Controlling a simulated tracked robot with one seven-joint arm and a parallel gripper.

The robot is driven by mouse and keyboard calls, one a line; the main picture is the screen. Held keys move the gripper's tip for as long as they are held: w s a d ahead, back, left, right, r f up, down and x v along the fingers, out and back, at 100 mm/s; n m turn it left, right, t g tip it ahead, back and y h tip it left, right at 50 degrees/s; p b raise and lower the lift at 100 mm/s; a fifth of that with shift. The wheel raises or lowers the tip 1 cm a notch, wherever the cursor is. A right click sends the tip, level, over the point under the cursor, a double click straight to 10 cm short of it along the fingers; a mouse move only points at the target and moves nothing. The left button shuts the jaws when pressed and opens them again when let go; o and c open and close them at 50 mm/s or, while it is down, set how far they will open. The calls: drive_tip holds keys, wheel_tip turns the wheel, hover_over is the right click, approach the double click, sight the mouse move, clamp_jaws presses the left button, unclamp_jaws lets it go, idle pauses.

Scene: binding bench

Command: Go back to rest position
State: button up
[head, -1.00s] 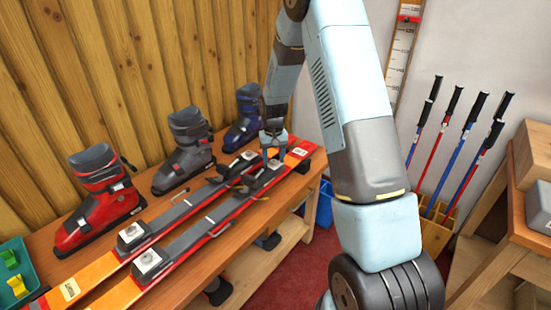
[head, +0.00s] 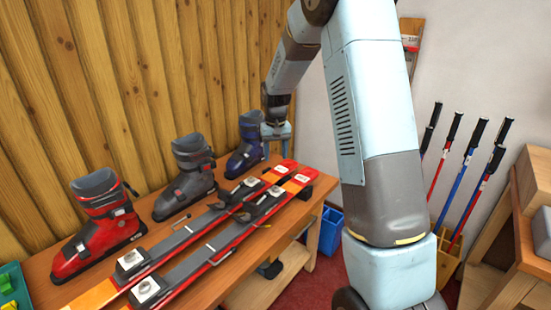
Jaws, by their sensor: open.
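My gripper (head: 276,146) hangs at the end of the arm, pointing down in the upper middle of the head view. It is open and seems empty, above the far end of the bench (head: 220,283) near the blue boot. Two red and orange skis (head: 214,240) with bindings lie side by side on the bench, and the gripper looks clear of them. My arm runs from the lower right up to the top of the view and hides part of the wall behind it.
A red boot (head: 98,230), a grey boot (head: 190,172) and a blue boot (head: 247,148) stand along the wooden wall. A green tray (head: 14,290) sits at the lower left. A blue bin (head: 331,230) stands under the bench end. Ski poles (head: 470,165) stand right of my arm.

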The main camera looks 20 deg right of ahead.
drive_tip(key=s+r+t, duration=0.3)
drive_tip(key=s+r, duration=1.4)
drive_tip(key=s+r+t, duration=0.1)
drive_tip(key=s, duration=0.9)
drive_tip(key=s+d+r+t, duration=0.1)
drive_tip(key=s+r, duration=0.1)
drive_tip(key=s, duration=0.8)
drive_tip(key=shift+d+r+t, duration=0.15)
drive_tip(key=shift+r+t, duration=0.1)
drive_tip(key=shift+t, duration=0.05)
drive_tip(key=shift+c, duration=1.3)
